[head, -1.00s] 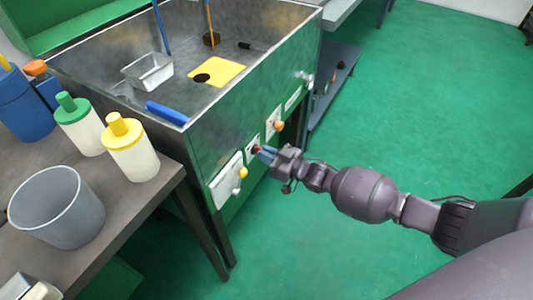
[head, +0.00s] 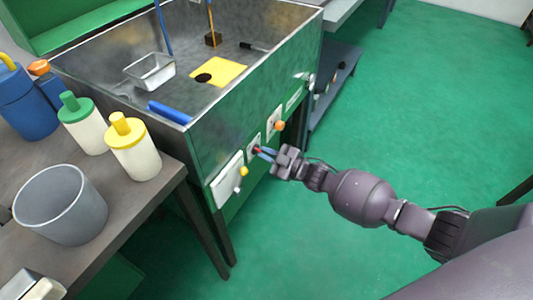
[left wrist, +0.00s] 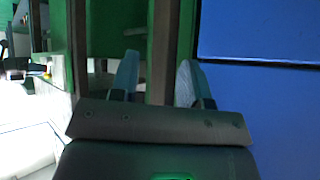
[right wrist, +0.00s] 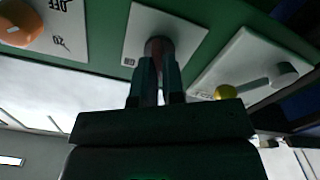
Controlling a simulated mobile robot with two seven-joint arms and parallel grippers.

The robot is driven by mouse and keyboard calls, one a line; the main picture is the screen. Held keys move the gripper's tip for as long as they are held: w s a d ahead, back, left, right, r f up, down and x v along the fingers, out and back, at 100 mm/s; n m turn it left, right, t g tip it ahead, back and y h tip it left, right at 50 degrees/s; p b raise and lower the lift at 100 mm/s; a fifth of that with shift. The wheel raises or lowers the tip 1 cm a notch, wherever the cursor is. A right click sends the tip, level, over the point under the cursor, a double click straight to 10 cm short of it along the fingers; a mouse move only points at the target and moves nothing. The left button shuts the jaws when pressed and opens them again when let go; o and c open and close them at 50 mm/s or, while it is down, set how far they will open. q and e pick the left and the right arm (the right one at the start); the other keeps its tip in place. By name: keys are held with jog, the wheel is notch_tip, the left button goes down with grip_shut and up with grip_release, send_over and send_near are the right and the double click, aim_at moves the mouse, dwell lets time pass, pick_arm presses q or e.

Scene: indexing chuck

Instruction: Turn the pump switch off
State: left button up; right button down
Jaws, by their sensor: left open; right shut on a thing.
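The pump switch seems to be the small knob with a red part on the middle plate of the sink's front panel. In the head view its red part (head: 257,149) shows just ahead of my right gripper (head: 264,153). In the right wrist view the round dark knob (right wrist: 158,44) stands on a white plate, and my right fingers (right wrist: 158,78) are shut on it, one on each side. The fingers partly hide it, and I cannot read its setting. My left gripper (left wrist: 158,80) is open and empty in the left wrist view, and out of the head view.
A plate with an orange knob (head: 280,126) sits right of the switch, and a plate with a yellow knob (head: 244,171) sits left of it. The sink (head: 200,140) is above. A table with bottles and a grey bucket (head: 60,205) stands left. Green floor (head: 430,120) is clear at right.

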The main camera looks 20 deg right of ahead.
dwell(0.3)
jog(key=c, duration=1.2)
grip_release()
jog(key=p+v, duration=0.1)
jog(key=v, duration=1)
jog(key=shift+p, duration=0.3)
jog(key=shift+w, duration=0.1)
